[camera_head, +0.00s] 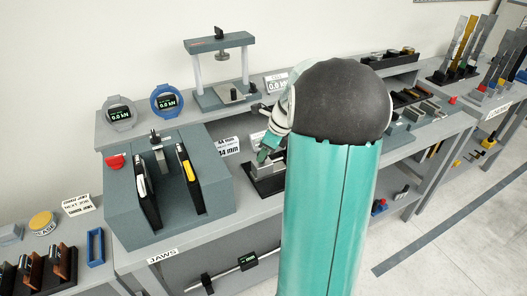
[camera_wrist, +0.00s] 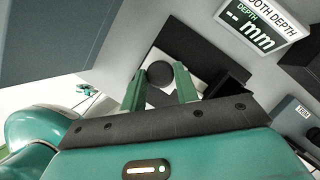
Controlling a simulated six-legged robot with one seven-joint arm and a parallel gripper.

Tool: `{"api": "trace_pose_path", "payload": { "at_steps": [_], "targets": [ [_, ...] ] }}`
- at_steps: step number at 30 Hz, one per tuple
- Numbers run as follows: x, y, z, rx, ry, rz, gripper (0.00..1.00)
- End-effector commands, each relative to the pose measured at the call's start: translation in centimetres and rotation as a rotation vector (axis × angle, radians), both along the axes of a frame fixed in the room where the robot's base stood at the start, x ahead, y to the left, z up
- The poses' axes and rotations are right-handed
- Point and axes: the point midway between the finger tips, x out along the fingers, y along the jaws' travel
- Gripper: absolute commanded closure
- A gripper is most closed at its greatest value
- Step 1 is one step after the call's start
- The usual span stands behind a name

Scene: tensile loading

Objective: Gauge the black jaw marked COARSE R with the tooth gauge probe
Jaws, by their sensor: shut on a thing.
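My gripper (camera_wrist: 159,88) is shut on a round black knob (camera_wrist: 160,74), which looks like the top of the tooth gauge probe. In the head view my gripper (camera_head: 266,154) is low over a dark block (camera_head: 268,185) on the bench, partly hidden by my arm. A TOOTH DEPTH display (camera_wrist: 252,30) beside it in the wrist view reads "-- mm". The probe tip is hidden. Several black and brown jaws (camera_head: 36,272) stand at the lower left of the head view. I cannot read COARSE R on any jaw.
A grey fixture (camera_head: 135,222) with upright black plates stands on the bench labelled JAWS, left of my gripper. Dial displays (camera_head: 119,112) and a press frame (camera_head: 220,68) stand on the shelf behind. My arm hides the middle of the bench.

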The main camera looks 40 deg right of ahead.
Motion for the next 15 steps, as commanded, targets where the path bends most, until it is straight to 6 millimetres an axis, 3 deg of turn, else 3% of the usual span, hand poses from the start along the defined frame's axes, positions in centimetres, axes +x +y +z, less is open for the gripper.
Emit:
{"api": "trace_pose_path", "payload": {
  "at_steps": [6, 14, 15],
  "targets": [
    [-0.8, -3.1, 0.1, -0.002, -0.002, -0.002, 1.0],
    [-0.9, -3.3, 0.1, -0.003, -0.003, -0.002, 1.0],
    [-0.9, -3.3, 0.1, -0.003, -0.003, -0.002, 0.68]
  ]
}}
